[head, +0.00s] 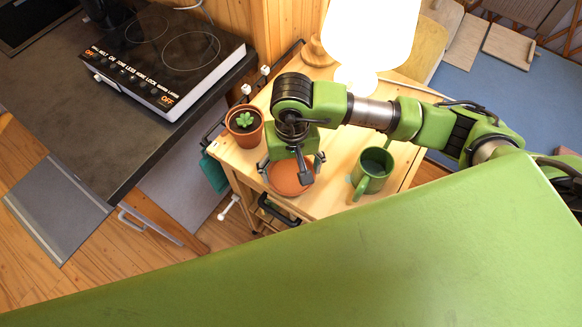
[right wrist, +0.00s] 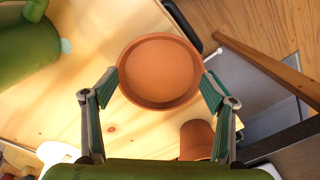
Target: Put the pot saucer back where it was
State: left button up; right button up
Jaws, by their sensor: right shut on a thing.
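The pot saucer (head: 288,181) is a round terracotta dish near the front edge of the small wooden table (head: 330,200). My right gripper (head: 289,172) reaches down over it with its fingers on opposite sides. In the right wrist view the saucer (right wrist: 160,72) sits between the two fingertips (right wrist: 160,84), which touch its rim. The saucer looks about level; I cannot tell whether it rests on the wood or is just above it. A terracotta pot with a small succulent (head: 244,122) stands at the table's left; part of the pot (right wrist: 196,140) shows in the right wrist view. My left gripper is not in view.
A green mug (head: 371,172) stands right of the saucer. A lit lamp (head: 368,35) stands at the table's back. A dark counter with a cooktop (head: 170,50) is at the left. Bare wood lies between saucer and mug.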

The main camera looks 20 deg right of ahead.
jog(key=shift+f, duration=0.65)
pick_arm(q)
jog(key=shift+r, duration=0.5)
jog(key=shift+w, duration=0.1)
pick_arm(e)
jog(key=shift+f, duration=0.1)
jog(key=shift+f, duration=0.15)
jog(key=o, duration=1.2)
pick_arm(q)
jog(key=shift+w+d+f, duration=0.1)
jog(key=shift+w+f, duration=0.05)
